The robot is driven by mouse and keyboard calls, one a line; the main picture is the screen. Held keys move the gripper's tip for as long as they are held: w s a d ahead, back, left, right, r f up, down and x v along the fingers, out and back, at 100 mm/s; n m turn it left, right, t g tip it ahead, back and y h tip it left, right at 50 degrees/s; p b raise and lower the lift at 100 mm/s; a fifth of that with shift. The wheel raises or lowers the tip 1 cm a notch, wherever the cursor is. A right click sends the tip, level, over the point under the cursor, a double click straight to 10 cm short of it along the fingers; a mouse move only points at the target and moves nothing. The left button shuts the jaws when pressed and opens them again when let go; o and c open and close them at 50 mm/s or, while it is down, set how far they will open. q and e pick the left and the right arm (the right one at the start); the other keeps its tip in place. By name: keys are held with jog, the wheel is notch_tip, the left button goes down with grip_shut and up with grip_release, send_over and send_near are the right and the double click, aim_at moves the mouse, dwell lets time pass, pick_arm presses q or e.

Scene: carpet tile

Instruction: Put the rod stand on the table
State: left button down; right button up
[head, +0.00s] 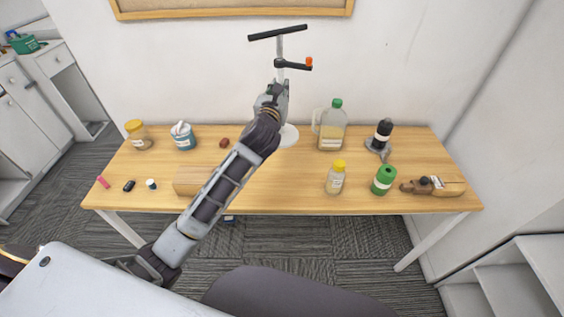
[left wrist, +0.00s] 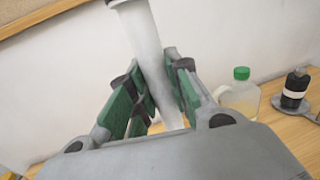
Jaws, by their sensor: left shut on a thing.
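The rod stand (head: 281,62) has a light upright pole, a dark bar across its top, a dark side clamp with an orange knob, and a round white base (head: 288,136). It stands about upright over the back of the wooden table (head: 262,192). I cannot tell whether its base touches the tabletop. My left gripper (head: 279,88) reaches across the table and is shut around the pole below the clamp. In the left wrist view the pale pole (left wrist: 146,50) runs between the green-padded fingers (left wrist: 155,95). My left forearm hides part of the table. My right gripper is not in view.
Right of the base stand a green-capped jug (head: 331,130), a dark bottle (head: 383,133), a yellow-capped bottle (head: 336,180) and a green can (head: 384,179). A hand plane (head: 434,186) lies far right.

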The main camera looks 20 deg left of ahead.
pick_arm(q)
jog(key=w+f+y, duration=0.1)
jog(key=w+f, duration=0.1)
jog(key=w+f+n+y, duration=0.1)
jog(key=w+f, duration=0.1)
jog(key=f, duration=0.1)
jog(key=w+f+n+y+b, duration=0.1)
jog(key=w+f, duration=0.1)
jog(key=shift+w+a+f+g, duration=0.2)
jog(key=shift+a+g, duration=0.1)
jog(key=shift+a, duration=0.1)
jog(key=shift+a+f, duration=0.15)
jog(key=shift+f, duration=0.15)
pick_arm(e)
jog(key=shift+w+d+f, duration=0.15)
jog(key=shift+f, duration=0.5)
pick_arm(q)
jog(key=shift+f, duration=0.1)
notch_tip(320, 180, down, 5)
jog(key=shift+f+b, duration=0.15)
jog(key=shift+b, duration=0.2)
jog(key=shift+f, duration=0.4)
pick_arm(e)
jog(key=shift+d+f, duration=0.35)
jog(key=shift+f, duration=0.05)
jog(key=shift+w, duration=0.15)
